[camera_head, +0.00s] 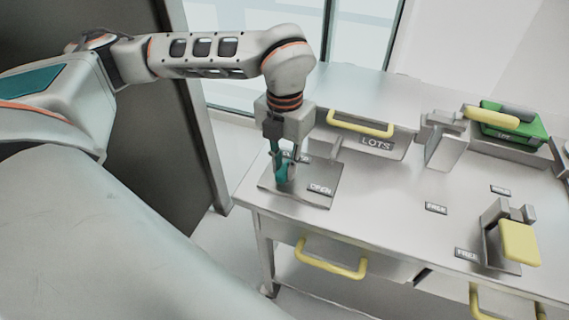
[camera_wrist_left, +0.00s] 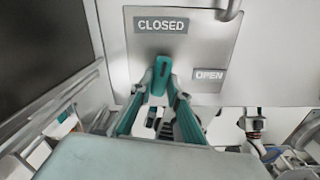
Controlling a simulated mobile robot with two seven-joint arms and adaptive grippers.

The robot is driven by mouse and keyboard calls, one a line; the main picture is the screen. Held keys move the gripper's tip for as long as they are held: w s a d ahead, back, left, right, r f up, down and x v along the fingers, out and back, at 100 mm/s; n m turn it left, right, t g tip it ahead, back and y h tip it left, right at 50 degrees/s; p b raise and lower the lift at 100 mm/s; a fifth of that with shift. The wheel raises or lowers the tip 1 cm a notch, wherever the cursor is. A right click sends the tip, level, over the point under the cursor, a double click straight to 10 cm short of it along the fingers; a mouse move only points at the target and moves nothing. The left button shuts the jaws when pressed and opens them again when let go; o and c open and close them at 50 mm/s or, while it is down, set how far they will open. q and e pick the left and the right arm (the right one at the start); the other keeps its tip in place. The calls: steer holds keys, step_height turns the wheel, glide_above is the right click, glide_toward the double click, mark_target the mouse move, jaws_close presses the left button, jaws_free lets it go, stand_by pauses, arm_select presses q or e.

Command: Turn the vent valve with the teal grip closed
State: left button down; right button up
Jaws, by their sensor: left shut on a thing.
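The vent valve's teal grip (camera_head: 281,172) stands on a grey plate (camera_head: 316,195) at the table's near left corner. In the left wrist view the teal grip (camera_wrist_left: 161,77) lies between the fingertips, and it points up toward the CLOSED label (camera_wrist_left: 161,24). The OPEN label (camera_wrist_left: 209,75) is to the right on the same plate. My left gripper (camera_head: 287,160) reaches down from above and is shut on the teal grip. The gripper hides part of the valve in the head view. My right gripper is not in view.
A green box (camera_head: 513,125) and a bracket (camera_head: 443,140) stand at the back right. A yellow-handled fixture (camera_head: 519,242) stands at the right. The middle of the table (camera_head: 385,190) is mostly clear.

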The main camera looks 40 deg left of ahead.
mark_target(285, 168)
arm_select(q)
steer(key=shift+n, duration=1)
steer(key=c, duration=1.9)
jaws_free()
steer(key=shift+r, duration=0.15)
step_height(285, 168, up, 12)
steer(key=shift+f, duration=0.15)
